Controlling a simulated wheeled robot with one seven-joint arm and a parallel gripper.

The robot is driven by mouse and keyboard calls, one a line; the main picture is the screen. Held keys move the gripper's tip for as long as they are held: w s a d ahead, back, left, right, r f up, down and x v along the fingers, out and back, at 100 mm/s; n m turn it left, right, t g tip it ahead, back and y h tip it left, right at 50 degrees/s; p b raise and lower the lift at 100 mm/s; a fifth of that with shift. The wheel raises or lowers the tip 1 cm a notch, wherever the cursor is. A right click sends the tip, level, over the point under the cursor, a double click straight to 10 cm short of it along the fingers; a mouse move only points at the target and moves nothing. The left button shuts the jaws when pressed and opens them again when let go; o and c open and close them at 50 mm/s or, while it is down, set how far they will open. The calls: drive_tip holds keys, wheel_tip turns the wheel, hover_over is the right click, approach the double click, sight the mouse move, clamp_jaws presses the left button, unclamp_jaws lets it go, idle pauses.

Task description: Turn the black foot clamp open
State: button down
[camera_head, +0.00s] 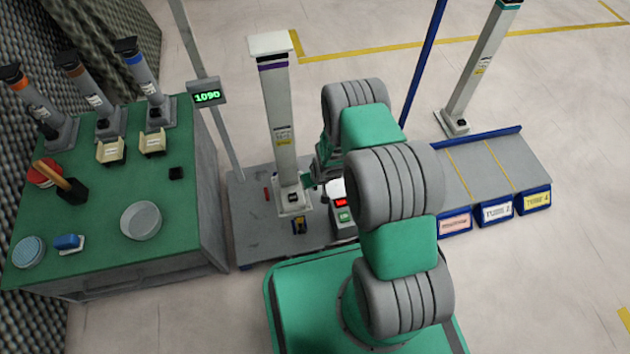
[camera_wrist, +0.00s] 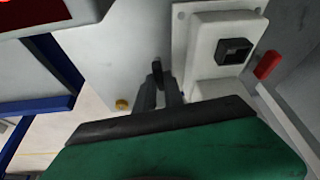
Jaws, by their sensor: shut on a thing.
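My gripper (camera_wrist: 160,98) reaches in at the column's foot, its fingers close together around a small dark upright piece, which I take to be the black foot clamp (camera_wrist: 157,67). The fingers hide most of it, and its turn angle cannot be read. In the head view my gripper (camera_head: 309,181) is at the right side of the tall pale column (camera_head: 281,120), near its white foot (camera_head: 294,209). A black square fitting (camera_wrist: 234,50) sits on the white foot beside the fingers; it also shows in the head view (camera_head: 292,197).
The column stands on a grey platform (camera_head: 254,227) with a yellow-black piece (camera_head: 299,226) and a red piece (camera_head: 267,193). A green table (camera_head: 100,205) with smaller columns stands left. A blue-edged rack (camera_head: 485,170) stands right. A display post (camera_head: 207,97) stands behind left.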

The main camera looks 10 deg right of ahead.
drive_tip(key=shift+m+h, duration=0.3)
drive_tip(key=shift+m, duration=0.5)
drive_tip(key=c, duration=1.4)
unclamp_jaws()
drive_tip(key=shift+c, duration=0.2)
drive_tip(key=p+v, duration=0.4)
drive_tip(key=v, duration=0.3)
drive_tip(key=shift+r, duration=0.35)
